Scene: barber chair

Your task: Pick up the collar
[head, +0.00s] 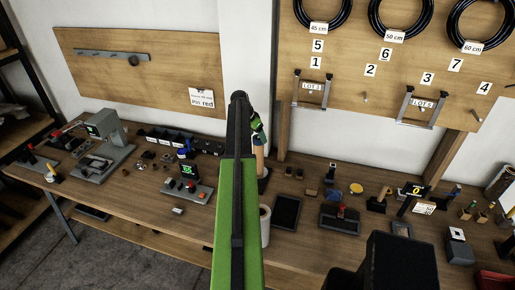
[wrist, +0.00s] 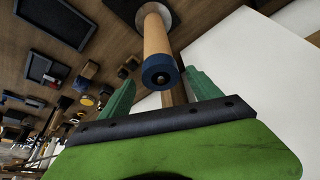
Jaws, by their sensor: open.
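A dark blue ring, which looks like the collar (wrist: 158,78), sits around the near end of a wooden post (wrist: 156,35) in the wrist view. The post rises from a round metal base (wrist: 151,12). My gripper (wrist: 160,77) is open, with one green finger on each side of the blue ring. I cannot tell whether either finger touches it. In the head view my gripper (head: 258,131) is above the wooden post (head: 260,158), and my arm hides part of this area. The ring cannot be made out there.
A white roll (head: 265,225) stands close to the post on the wooden bench. A dark tray (head: 287,212) lies to its right. A grey device with a green display (head: 188,188) stands to the left. A pegboard (head: 400,60) with hanging black coils is on the wall behind.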

